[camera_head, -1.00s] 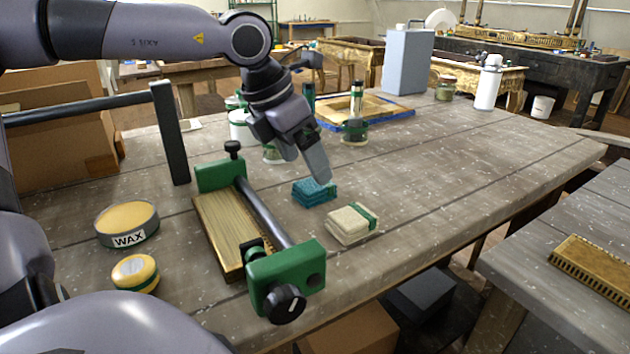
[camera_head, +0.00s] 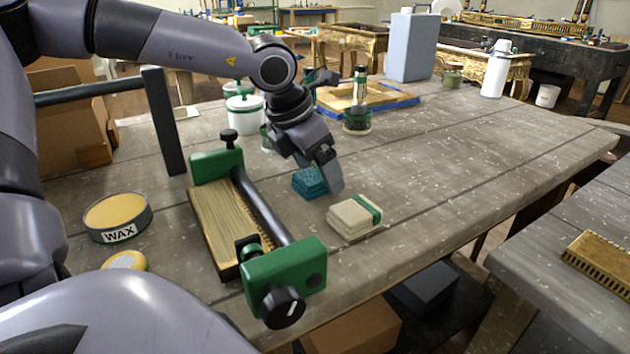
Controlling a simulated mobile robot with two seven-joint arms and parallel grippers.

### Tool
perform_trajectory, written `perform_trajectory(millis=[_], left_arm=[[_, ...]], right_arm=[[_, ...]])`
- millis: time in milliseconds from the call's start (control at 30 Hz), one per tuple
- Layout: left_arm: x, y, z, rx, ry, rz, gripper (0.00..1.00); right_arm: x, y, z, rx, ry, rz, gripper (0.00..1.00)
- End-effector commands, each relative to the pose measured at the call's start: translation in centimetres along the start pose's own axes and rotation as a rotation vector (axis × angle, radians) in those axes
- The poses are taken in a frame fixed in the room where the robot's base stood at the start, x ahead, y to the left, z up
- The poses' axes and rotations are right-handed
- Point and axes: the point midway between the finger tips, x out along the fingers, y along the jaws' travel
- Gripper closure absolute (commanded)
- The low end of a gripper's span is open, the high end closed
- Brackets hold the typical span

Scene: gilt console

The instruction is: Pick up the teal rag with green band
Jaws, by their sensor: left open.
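The teal rag (camera_head: 308,183) is a folded stack on the grey wooden table, right of the green clamp. Its right side is partly hidden behind a finger, and I cannot make out its green band clearly. My left gripper (camera_head: 332,184) is open and points down at the rag's right edge. One finger shows in front of the rag; I cannot tell whether it touches. Nothing shows held in the gripper. My right gripper is not in view.
A cream folded rag with a green band (camera_head: 354,217) lies just right and nearer. The green clamp with a wooden board (camera_head: 230,228) stands to the left.

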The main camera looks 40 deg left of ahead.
Motion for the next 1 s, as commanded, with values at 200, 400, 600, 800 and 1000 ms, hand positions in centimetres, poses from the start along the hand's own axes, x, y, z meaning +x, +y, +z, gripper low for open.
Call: perform_trajectory(millis=[200, 400, 600, 800, 1000], left_arm=[[0.73, 0.00, 0.02, 0.001, -0.001, 0.001, 0.11], [0.70, 0.00, 0.03, 0.001, -0.001, 0.001, 0.27], [0.69, -0.01, 0.03, 0.001, -0.001, 0.000, 0.70], [0.66, -0.01, 0.04, 0.001, -0.001, 0.000, 0.70], [-0.20, 0.01, 0.47, 0.000, -0.004, 0.001, 0.70]], right_arm=[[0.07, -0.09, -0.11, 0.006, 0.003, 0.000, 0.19], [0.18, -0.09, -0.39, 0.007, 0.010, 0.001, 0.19], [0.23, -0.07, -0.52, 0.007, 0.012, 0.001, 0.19], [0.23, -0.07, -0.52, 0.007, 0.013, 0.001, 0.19], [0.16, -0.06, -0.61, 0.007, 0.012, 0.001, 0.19]])
